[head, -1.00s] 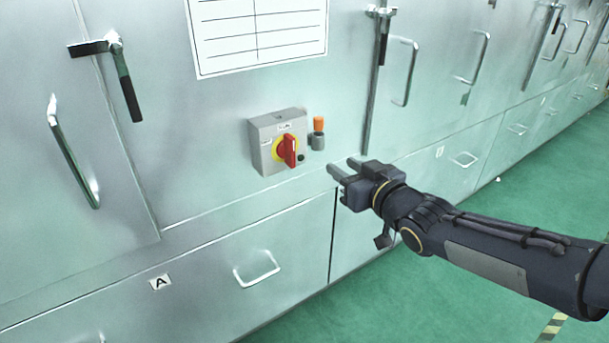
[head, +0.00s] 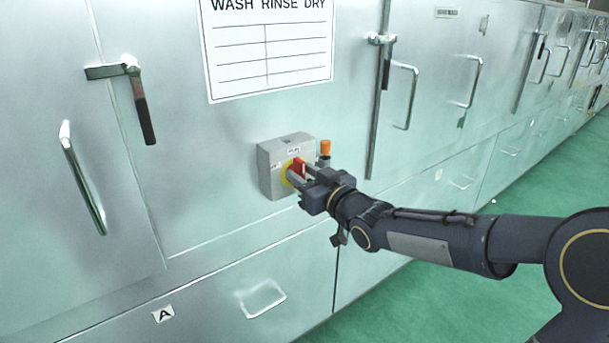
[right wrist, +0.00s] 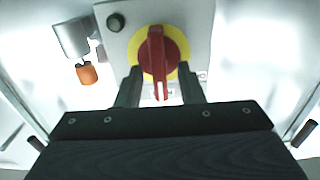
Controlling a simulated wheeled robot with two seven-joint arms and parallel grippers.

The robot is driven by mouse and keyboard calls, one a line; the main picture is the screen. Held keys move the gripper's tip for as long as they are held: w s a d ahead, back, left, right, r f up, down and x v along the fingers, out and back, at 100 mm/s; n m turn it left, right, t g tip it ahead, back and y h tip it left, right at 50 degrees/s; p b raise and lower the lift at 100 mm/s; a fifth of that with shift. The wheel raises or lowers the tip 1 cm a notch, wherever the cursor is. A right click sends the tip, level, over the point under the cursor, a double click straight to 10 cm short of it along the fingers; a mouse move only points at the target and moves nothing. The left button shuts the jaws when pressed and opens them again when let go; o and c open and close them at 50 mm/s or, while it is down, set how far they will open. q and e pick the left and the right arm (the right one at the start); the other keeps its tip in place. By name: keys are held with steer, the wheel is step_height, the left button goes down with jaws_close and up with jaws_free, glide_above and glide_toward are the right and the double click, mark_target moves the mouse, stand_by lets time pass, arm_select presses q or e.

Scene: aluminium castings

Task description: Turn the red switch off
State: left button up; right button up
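The red switch (head: 299,168) is a rotary handle on a yellow disc, on the front of a grey box (head: 271,172) fixed to the metal cabinet. In the right wrist view the red handle (right wrist: 156,62) points along the picture's vertical, with the yellow disc (right wrist: 178,76) around it. My right gripper (head: 303,177) is at the switch. In the right wrist view its two fingers (right wrist: 158,88) are apart, one on each side of the handle's lower end, with gaps to it. The fingers partly hide the switch in the head view. My left gripper is not in view.
An orange-topped grey cylinder (head: 325,149) sits just right of the box; it also shows in the right wrist view (right wrist: 87,74). A latch lever (head: 141,105) and bar handles (head: 82,178) stick out from the cabinet doors. Green floor (head: 445,285) lies open at right.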

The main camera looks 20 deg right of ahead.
steer(key=shift+c, duration=0.3)
jaws_close()
steer(key=shift+f, duration=0.1)
steer(key=shift+f+n+b, duration=0.1)
steer(key=shift+n+b, duration=0.4)
steer(key=shift+b, duration=0.4)
steer(key=shift+s+a+f+n+b, duration=0.1)
steer(key=shift+a+f+n+b, duration=0.05)
steer(key=shift+n+b, duration=2.25)
steer(key=shift+s+a+f+n+b, duration=0.1)
steer(key=shift+a+f+n+b, duration=0.1)
steer(key=shift+n+b, duration=2.25)
steer(key=shift+a+f+n+b, duration=0.15)
steer(key=shift+n+b, duration=1.05)
steer(key=shift+n, duration=2.35)
